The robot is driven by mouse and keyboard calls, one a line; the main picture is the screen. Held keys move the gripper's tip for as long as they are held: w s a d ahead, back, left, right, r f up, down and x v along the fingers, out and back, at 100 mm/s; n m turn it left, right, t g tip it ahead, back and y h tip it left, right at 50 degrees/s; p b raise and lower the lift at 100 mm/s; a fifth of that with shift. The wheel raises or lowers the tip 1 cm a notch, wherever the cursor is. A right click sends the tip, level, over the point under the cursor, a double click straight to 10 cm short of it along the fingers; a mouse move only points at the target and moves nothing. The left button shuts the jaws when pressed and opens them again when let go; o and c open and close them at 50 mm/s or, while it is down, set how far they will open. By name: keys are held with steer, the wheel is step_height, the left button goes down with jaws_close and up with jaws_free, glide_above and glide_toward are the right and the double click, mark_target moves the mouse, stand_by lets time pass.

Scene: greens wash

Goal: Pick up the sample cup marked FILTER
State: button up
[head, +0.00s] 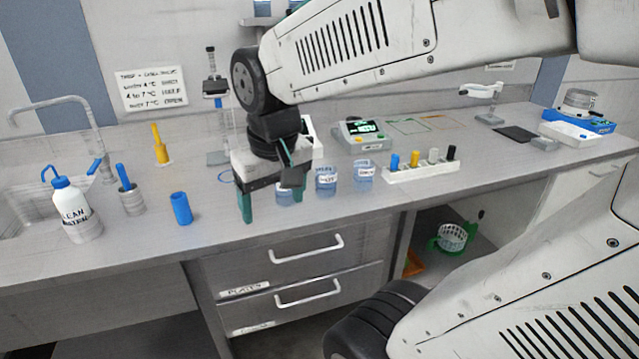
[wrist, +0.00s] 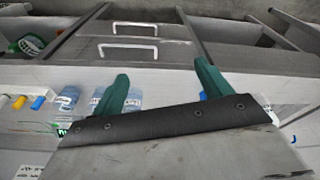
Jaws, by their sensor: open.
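Three clear bluish sample cups with white labels stand in a row on the counter. In the head view they are a left cup (head: 284,197), partly hidden behind my gripper, a middle cup (head: 326,180) and a right cup (head: 363,172). I cannot read which is marked FILTER. My gripper (head: 271,212) points down at the left end of the row, its green fingers apart and nothing visible between them. In the wrist view my gripper (wrist: 163,76) is open over the counter's front edge. Cups show left of its fingers, one cup (wrist: 68,98) clearest, another partly behind a finger.
A white rack (head: 422,171) with coloured pegs stands right of the cups. A blue cylinder (head: 181,208), a wash bottle (head: 71,208) and a sink (head: 35,165) are to the left. A scale (head: 361,133) stands behind the cups. Drawers (head: 300,268) lie below the counter edge.

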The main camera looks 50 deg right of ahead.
steer(key=w+d+f+m+h, duration=0.1)
steer(key=w+d+f+m, duration=0.15)
steer(key=w+d, duration=0.6)
steer(key=m+h, duration=0.2)
steer(key=m, duration=0.3)
glide_above(326, 182)
step_height(326, 182, down, 6)
steer(key=r, duration=0.1)
steer(key=shift+t, duration=0.4)
steer(key=x, duration=0.8)
steer(key=shift+s+a+f, duration=0.1)
steer(key=shift+a+f, duration=0.15)
steer(key=shift+c, duration=0.4)
steer(key=c, duration=1)
